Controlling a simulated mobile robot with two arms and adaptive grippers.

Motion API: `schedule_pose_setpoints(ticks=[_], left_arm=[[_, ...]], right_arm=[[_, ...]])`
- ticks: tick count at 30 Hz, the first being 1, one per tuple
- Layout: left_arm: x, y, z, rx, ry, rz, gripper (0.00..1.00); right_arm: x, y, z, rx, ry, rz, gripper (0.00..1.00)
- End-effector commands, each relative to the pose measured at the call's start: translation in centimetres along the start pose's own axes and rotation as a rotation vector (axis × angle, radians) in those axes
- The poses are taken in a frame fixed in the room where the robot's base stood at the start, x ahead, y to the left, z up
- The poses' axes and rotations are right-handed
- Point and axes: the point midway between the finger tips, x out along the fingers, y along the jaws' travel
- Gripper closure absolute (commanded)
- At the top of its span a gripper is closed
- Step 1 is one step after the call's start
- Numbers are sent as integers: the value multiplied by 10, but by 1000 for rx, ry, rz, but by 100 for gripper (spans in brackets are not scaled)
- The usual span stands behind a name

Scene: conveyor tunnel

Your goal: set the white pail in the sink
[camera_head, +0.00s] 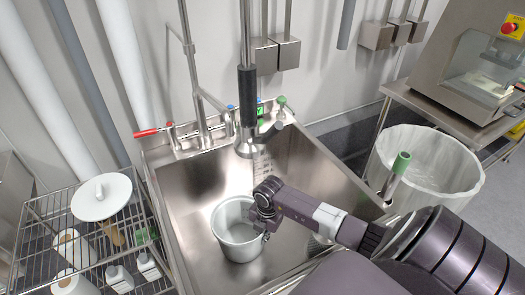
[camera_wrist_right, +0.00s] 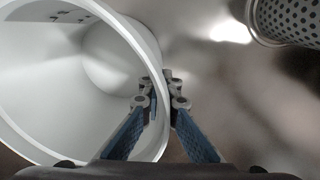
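The white pail (camera_head: 238,240) is inside the steel sink (camera_head: 190,190), upright or nearly so, near its front left part. I cannot tell whether its base touches the sink floor. My right gripper (camera_head: 266,222) is at the pail's right rim. In the right wrist view the pail (camera_wrist_right: 50,122) fills the left side, and the fingers of my right gripper (camera_wrist_right: 163,92) come together with the pail's wall between them, one finger inside and one outside. My left gripper is not in view.
A tap with a black-sleeved spray head (camera_head: 247,95) hangs over the sink. A perforated metal cylinder (camera_wrist_right: 285,20) stands right of the pail. A wire rack (camera_head: 35,235) with bottles is at left. A large whitish bin (camera_head: 430,165) is at right.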

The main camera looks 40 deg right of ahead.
Motion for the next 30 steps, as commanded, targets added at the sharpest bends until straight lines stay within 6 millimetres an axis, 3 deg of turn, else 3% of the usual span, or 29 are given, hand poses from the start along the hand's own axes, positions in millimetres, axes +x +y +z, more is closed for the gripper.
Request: schedule_pose_setpoints(ticks=[6,12,20,25,30], left_arm=[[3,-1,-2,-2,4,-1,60],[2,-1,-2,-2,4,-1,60],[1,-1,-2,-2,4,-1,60],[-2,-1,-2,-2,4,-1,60],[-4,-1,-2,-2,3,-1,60]], right_arm=[[3,0,0,0,0,2,100],[2,0,0,0,1,0,78],[2,0,0,0,1,0,78],[-13,1,1,-1,0,3,78],[-48,1,1,-3,-2,3,78]])
